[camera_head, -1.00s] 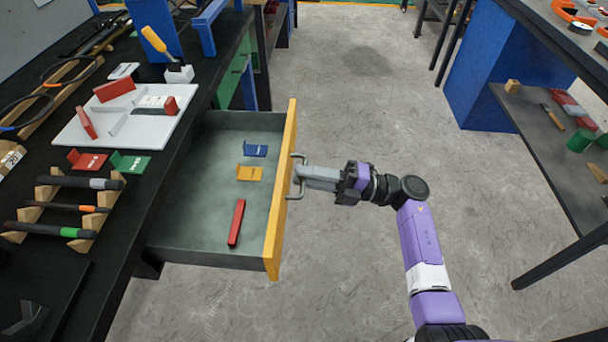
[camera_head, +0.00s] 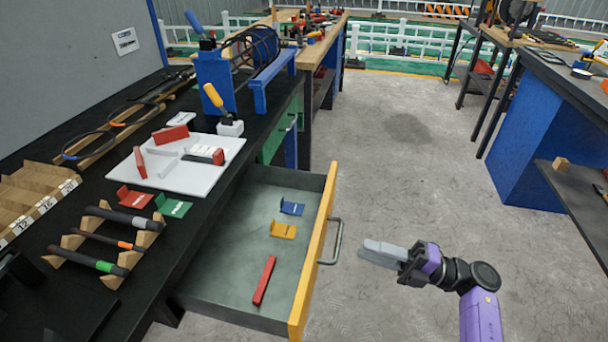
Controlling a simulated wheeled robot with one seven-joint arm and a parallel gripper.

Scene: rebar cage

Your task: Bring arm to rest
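My gripper (camera_head: 372,252) is at the end of my purple and black arm, over the floor to the right of the open drawer. It is apart from the drawer's metal handle (camera_head: 334,242), with a small gap between them. The grey fingers lie close together and nothing shows between them; from this angle I cannot tell whether they are fully shut. The drawer (camera_head: 232,258) with a yellow front (camera_head: 317,250) stands pulled out from under the black workbench. In it lie a blue bracket (camera_head: 291,207), a yellow bracket (camera_head: 283,230) and a red bar (camera_head: 264,280).
On the bench (camera_head: 187,232) are a white board (camera_head: 200,178) with red parts, red and green brackets, and tools on wooden racks. A blue-sided bench (camera_head: 541,140) with a lower shelf stands at the right. The floor (camera_head: 400,180) between is clear.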

